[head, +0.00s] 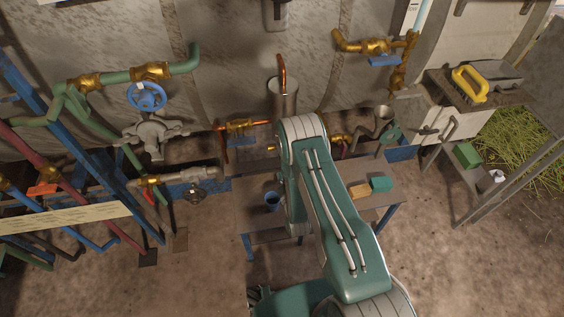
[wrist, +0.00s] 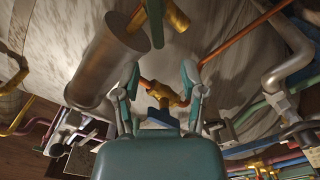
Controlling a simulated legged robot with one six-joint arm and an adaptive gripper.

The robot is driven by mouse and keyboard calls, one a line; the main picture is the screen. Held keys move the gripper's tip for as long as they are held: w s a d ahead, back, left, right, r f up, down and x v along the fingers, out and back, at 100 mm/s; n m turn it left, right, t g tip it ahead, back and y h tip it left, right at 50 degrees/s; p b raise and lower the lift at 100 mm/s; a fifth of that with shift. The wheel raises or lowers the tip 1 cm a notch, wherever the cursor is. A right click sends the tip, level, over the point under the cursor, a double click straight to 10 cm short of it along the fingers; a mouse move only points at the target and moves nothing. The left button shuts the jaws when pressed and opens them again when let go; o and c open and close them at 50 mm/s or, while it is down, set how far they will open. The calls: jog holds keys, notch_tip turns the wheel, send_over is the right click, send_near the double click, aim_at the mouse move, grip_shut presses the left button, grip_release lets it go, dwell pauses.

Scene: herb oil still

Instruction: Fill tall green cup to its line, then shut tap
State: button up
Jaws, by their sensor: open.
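My gripper (wrist: 160,68) is open in the wrist view, with one finger on each side of a brass tap (wrist: 168,94) that has a blue handle. I cannot tell whether either finger touches it. In the head view my arm hides the gripper. I cannot make out the tall green cup for sure in either view. No line or liquid level can be seen.
A large grey cylinder (wrist: 105,62) is close on the left in the wrist view. Pipes, including a blue-wheeled valve (head: 147,96), crowd the left. Floor at lower right is clear.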

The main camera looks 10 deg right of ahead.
jog(key=s, duration=0.4)
jog(key=shift+s, duration=0.3)
jog(key=shift+f, duration=0.1)
dwell(1.9)
jog(key=shift+n, duration=0.3)
jog(key=w, duration=0.4)
jog(key=w+d+f, duration=0.1)
jog(key=w, duration=0.3)
jog(key=w+d+f, duration=0.1)
jog(key=w, duration=0.3)
jog(key=shift+d, duration=0.15)
jog(key=shift+s, duration=0.1)
grip_shut()
